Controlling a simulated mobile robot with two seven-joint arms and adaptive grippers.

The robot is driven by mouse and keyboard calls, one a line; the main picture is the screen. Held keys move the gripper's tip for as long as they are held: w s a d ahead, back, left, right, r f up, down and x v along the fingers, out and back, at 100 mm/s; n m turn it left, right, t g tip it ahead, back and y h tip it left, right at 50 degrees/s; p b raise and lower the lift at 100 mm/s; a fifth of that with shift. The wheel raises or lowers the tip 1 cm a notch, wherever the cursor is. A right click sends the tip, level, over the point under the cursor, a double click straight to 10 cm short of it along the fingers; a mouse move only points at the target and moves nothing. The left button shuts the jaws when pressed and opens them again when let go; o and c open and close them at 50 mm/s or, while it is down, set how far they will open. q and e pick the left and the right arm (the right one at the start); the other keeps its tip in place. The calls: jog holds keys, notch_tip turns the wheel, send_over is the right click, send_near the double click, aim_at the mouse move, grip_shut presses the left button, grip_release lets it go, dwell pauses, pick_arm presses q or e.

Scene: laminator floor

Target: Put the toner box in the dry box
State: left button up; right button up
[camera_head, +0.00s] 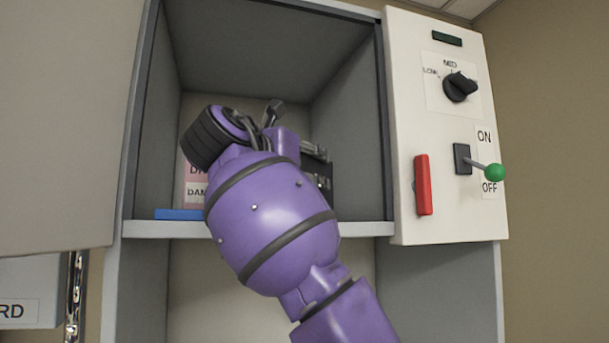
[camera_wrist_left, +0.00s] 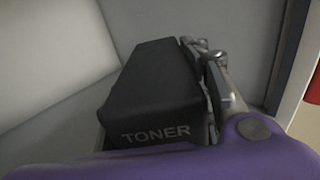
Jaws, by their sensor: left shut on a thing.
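The toner box is black and carries the word TONER; it fills the middle of the left wrist view (camera_wrist_left: 158,95). My left gripper (camera_wrist_left: 215,85) is shut on it, with a metal-linked finger along the box's right side. In the head view my purple left arm reaches into an open grey compartment (camera_head: 275,50), which appears to be the dry box. The dark shape at the hand's right seems to be the toner box (camera_head: 327,185), mostly hidden by the arm. Whether it touches the compartment floor I cannot tell. My right gripper is not in view.
Pink labelled packs (camera_head: 195,188) and a blue flat thing (camera_head: 178,214) are at the compartment's left, partly hidden. An open door (camera_head: 60,120) stands left. The right panel (camera_head: 430,110) has a red handle (camera_head: 423,185), a black knob (camera_head: 459,87) and a green-tipped lever (camera_head: 494,172).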

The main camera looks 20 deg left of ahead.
pick_arm(q)
jog(key=shift+s+f, duration=0.1)
jog(key=shift+f, duration=0.15)
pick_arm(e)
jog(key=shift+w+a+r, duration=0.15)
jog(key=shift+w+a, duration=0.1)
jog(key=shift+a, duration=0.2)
pick_arm(q)
jog(key=shift+f, duration=0.15)
jog(key=o, duration=1.2)
jog(key=shift+f, duration=0.15)
jog(key=o, duration=0.4)
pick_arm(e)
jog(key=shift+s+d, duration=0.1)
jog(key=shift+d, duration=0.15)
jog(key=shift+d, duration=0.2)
